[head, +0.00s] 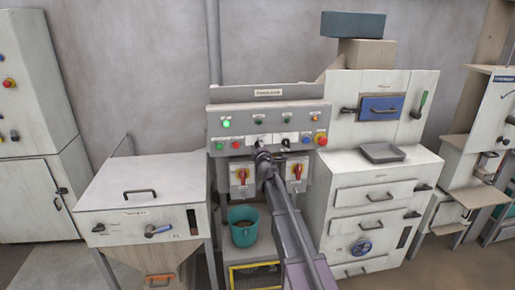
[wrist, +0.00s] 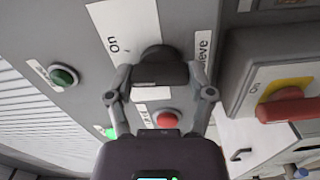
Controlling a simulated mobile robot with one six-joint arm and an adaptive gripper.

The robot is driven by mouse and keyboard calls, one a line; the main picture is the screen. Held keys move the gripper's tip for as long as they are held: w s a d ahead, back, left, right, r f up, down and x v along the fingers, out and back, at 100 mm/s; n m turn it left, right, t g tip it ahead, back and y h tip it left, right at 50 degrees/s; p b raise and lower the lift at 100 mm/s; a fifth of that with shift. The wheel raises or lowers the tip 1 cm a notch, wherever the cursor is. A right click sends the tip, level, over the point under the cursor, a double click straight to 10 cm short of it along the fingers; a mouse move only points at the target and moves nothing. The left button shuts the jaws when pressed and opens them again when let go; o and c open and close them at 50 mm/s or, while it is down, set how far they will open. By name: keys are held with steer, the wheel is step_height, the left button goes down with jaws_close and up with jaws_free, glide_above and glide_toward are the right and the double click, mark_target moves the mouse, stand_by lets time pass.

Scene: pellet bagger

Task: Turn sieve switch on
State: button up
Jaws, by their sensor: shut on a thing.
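The sieve switch is a black rotary knob (wrist: 155,70) on the grey control panel (head: 222,123). In the wrist view a white "On" label is at its upper left and a label ending in "ieve" on its right. My gripper (wrist: 160,88) is shut on the knob, one finger on each side. In the head view my gripper (head: 263,156) reaches the lower middle of the panel, and my arm hides part of the panel there. The knob's exact pointing direction cannot be told.
A red button (wrist: 168,120) and a green lamp (wrist: 65,76) sit close to my fingers. Red-and-yellow isolators (head: 242,176) are below the panel. A teal bucket (head: 243,226) stands underneath. A white cabinet (head: 375,215) with a grey tray (head: 382,153) is at right.

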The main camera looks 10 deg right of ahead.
steer(key=m, duration=0.4)
steer(key=shift+d+m, duration=0.15)
steer(key=shift+m, duration=0.25)
steer(key=o, duration=1.1)
steer(key=shift+s, duration=0.1)
steer(key=s, duration=1.1)
steer(key=shift+s, duration=0.4)
